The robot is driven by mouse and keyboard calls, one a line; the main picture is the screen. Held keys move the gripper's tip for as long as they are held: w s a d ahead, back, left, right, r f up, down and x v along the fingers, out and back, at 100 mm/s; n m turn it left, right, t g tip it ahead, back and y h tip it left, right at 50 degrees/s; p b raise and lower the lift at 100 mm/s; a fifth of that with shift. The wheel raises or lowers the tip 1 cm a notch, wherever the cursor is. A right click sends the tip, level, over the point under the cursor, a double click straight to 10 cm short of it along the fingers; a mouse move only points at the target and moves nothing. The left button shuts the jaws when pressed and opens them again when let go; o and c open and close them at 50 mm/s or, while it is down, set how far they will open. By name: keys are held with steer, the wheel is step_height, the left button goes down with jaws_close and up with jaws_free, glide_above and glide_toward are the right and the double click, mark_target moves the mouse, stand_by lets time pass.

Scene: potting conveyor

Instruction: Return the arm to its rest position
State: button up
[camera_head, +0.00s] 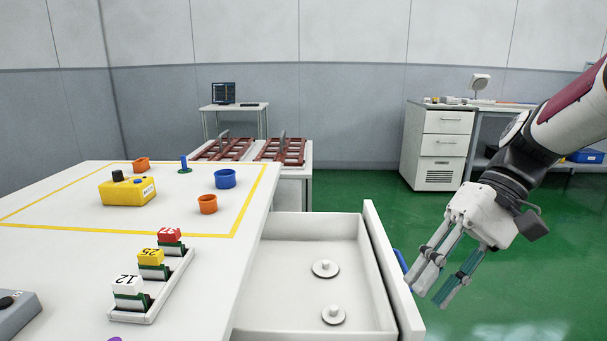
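My gripper (442,276) is at the right of the head view, at the end of my arm, which reaches in from the right edge. It hangs over the green floor, just right of the open drawer's front panel. Its fingers point down and to the left and are spread apart. Nothing shows between them. Whether the fingers touch the drawer front cannot be told from this view.
An open white drawer (285,296) holds two round metal discs (326,268), (333,314). The white table (210,262) carries a yellow box (127,191), orange and blue cups (225,179) and a rack of numbered blocks (150,284). Green floor (365,193) lies clear behind the drawer.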

steer(key=s+f+t+h, duration=0.2)
steer(key=s+h, duration=0.2)
steer(key=s, duration=0.6)
steer(key=s+f+t+h, duration=0.1)
steer(key=s+t+h, duration=0.15)
steer(key=s, duration=0.85)
step_height(320, 180, up, 31)
steer(key=d+t+p, duration=0.1)
steer(key=t+p, duration=0.2)
steer(key=p, duration=2.6)
steer(key=shift+h+p, duration=0.3)
steer(key=shift+h, duration=0.15)
steer(key=shift+w, duration=0.15)
